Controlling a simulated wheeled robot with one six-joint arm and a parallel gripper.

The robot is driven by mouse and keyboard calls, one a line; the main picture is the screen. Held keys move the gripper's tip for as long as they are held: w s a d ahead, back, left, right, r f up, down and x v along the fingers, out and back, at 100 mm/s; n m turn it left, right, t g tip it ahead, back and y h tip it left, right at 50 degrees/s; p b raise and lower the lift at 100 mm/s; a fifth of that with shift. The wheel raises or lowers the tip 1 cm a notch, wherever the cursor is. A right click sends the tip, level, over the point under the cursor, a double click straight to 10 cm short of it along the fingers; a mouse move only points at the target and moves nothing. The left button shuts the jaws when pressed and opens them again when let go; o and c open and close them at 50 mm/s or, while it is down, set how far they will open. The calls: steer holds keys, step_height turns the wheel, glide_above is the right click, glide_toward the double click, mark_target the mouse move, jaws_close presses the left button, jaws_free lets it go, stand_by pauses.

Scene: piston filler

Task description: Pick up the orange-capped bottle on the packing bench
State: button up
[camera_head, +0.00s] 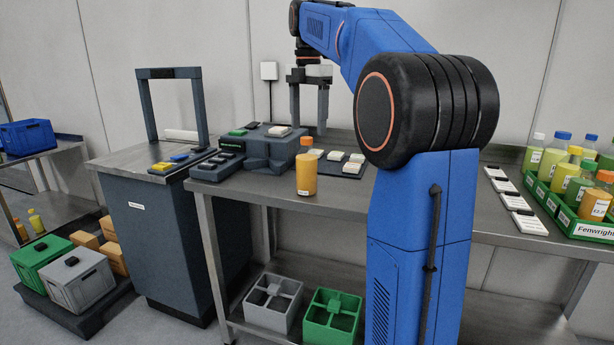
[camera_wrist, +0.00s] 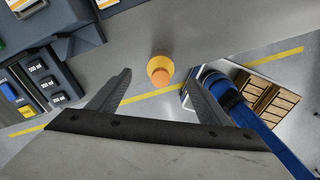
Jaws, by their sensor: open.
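The orange-capped bottle (camera_head: 306,178) stands upright on the steel packing bench (camera_head: 262,192), near its front edge. Its body is yellow-orange. In the wrist view the bottle (camera_wrist: 158,66) shows from above, cap toward the camera, roughly centred between the fingertips. My gripper (camera_head: 308,129) points down above the bench, higher than the bottle and apparently behind it. In the wrist view my gripper (camera_wrist: 159,76) also shows open, and neither finger visibly touches the bottle.
A dark device (camera_head: 270,146) and white cards (camera_head: 353,164) lie close to the bottle. A green crate (camera_head: 548,198) of several bottles, some orange-capped, stands at right beside several labelled white cards (camera_head: 514,201). Grey (camera_head: 272,300) and green (camera_head: 330,318) divided crates sit on the lower shelf.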

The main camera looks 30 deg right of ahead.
mark_target(307, 153)
step_height(307, 153, down, 4)
steer(key=shift+s+a+f, duration=0.1)
steer(key=shift+a+f, duration=0.1)
steer(key=shift+f, duration=1.15)
steer(key=shift+s+a+f, duration=0.1)
steer(key=shift+a+f, duration=0.05)
steer(key=shift+f, duration=1.15)
jaws_close()
